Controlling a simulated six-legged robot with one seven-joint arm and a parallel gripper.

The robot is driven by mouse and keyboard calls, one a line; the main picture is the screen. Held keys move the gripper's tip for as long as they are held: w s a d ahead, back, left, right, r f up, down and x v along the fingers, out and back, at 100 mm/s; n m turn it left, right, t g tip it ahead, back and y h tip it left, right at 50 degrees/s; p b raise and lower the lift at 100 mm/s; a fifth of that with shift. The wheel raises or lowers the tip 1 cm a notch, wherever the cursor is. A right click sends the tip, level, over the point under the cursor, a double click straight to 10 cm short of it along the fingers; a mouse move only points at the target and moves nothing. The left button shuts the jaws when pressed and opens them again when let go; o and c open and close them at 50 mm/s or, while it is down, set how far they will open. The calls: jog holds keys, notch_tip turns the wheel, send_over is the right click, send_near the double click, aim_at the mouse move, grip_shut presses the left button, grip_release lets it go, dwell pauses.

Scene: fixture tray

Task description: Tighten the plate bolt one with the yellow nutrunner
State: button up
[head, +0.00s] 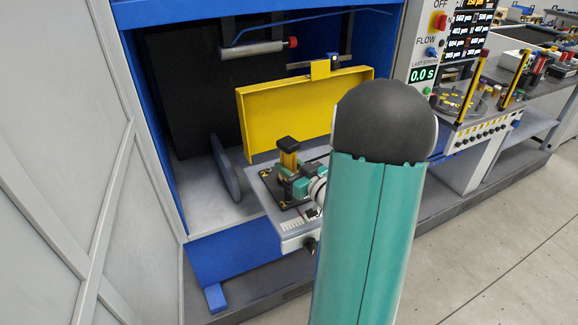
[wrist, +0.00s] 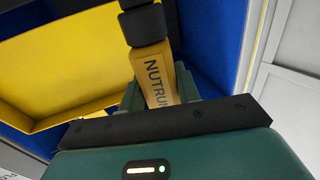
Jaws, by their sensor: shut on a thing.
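The yellow nutrunner (wrist: 155,78) stands between my gripper's fingers in the wrist view, with a black upper part and lettering on its yellow body. It also shows in the head view (head: 288,158) as a yellow tool with a dark top. My gripper (head: 291,178) is shut on it, over the fixture tray (head: 262,196). A dark plate (head: 268,186) lies on the tray under the gripper. The plate bolts cannot be told apart; the tool's lower end is hidden by my gripper, so I cannot tell whether it touches a bolt.
A yellow open box-like panel (head: 285,112) stands behind the tray inside the blue cabinet (head: 160,130). A grey disc (head: 224,165) stands upright to the left. A grey cylinder (head: 250,48) with a red end hangs above. A control panel (head: 432,50) is on the right.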

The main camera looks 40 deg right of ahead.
aim_at(293, 155)
jog(key=shift+f, duration=0.75)
dwell(3.1)
jog(key=shift+r, duration=0.1)
dwell(0.4)
jog(key=shift+r, duration=3.1)
